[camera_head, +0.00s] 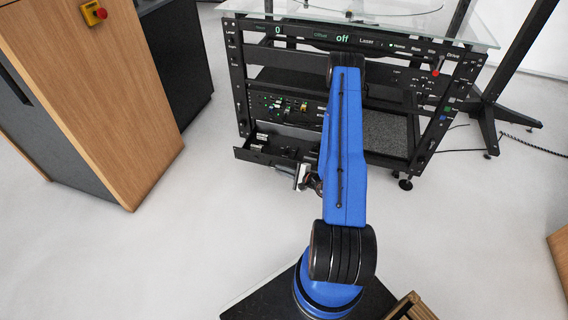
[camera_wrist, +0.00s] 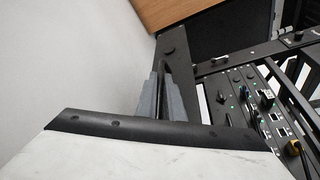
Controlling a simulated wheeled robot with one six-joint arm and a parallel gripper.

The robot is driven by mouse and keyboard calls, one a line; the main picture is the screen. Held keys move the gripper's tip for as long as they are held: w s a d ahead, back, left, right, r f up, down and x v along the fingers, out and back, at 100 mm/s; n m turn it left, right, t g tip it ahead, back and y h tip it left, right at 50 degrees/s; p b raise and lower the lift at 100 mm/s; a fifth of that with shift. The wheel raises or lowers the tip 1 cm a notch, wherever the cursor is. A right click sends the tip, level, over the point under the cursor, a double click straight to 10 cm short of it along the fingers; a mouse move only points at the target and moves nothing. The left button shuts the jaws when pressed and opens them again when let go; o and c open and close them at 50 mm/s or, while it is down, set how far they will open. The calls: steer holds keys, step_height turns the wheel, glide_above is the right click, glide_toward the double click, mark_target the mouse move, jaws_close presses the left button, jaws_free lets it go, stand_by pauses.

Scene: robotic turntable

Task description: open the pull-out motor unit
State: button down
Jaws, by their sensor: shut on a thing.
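The pull-out motor unit (camera_head: 247,155) is a black drawer low in the left part of the turntable frame. It stands out from the frame, with its inside partly visible from above. Its black front (camera_wrist: 176,52) shows in the wrist view. My gripper (camera_wrist: 161,98) has its grey fingers shut on a thin dark edge or handle at that front. In the head view my gripper (camera_head: 306,180) is at the right end of the unit's front, partly hidden by my blue arm.
The turntable frame (camera_head: 238,85) carries a glass top (camera_head: 440,28) and a control panel reading "off". A panel of connectors (camera_wrist: 265,110) lies beside the unit. A wooden cabinet (camera_head: 110,90) stands at left. The pale floor in front of the unit is clear.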

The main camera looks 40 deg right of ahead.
steer(key=shift+s+a, duration=0.45)
steer(key=c, duration=2.2)
jaws_free()
steer(key=v, duration=1.7)
steer(key=shift+s, duration=0.2)
